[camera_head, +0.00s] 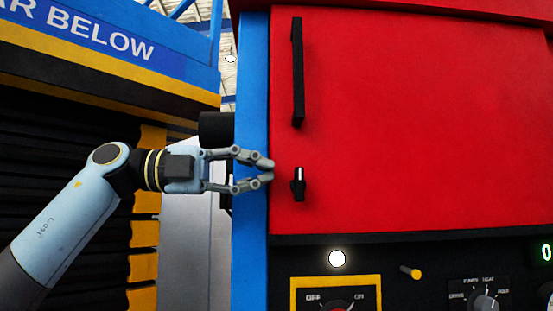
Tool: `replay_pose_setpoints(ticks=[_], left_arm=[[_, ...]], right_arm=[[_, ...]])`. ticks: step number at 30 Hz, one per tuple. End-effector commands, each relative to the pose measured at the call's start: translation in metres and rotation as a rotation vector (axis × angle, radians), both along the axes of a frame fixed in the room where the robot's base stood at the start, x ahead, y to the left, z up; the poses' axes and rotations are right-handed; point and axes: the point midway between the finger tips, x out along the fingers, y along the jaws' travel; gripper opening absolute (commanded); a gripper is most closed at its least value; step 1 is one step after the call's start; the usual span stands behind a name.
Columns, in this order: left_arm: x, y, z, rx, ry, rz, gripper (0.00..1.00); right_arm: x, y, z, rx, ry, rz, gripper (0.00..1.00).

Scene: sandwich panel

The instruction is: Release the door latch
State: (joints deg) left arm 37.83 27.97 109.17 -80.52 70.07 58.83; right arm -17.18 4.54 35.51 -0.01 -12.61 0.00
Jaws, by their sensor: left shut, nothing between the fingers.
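The door (420,110) is a large red panel that fills the right of the view and looks closed. A small black latch (298,185) with a light strip at its top sits near the door's lower left edge, upright. A long black vertical handle (297,72) is above it. My left gripper (268,170) comes in from the left, its fingertips together, just left of the latch with a small gap in the picture. I cannot tell how far its tips are from the door surface. My right gripper is not in view.
A blue post (252,225) borders the door on the left. Below the door is a black control panel with a yellow-framed OFF/ON switch (336,304), a white lamp (337,258), a yellow-tipped peg (411,272) and a dial (486,302). A blue sign (90,30) is at upper left.

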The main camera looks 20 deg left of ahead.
Motion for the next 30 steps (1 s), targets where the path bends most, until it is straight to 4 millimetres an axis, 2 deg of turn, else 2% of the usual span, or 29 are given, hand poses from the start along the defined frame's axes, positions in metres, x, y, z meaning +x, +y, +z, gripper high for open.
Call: replay_pose_setpoints(ticks=[3,8,20,30], left_arm=[[0.005,-0.015,0.002,-0.003,0.001,-0.003,0.00],[0.009,-0.025,0.000,0.000,0.001,0.000,0.00],[0.010,-0.026,0.000,0.002,0.002,0.001,0.00],[0.010,-0.027,0.003,0.055,0.021,0.000,0.00]], right_arm=[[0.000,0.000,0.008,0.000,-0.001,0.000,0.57],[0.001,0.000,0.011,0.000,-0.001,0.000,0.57],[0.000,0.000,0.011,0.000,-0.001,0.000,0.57],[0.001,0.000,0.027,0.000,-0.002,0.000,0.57]])
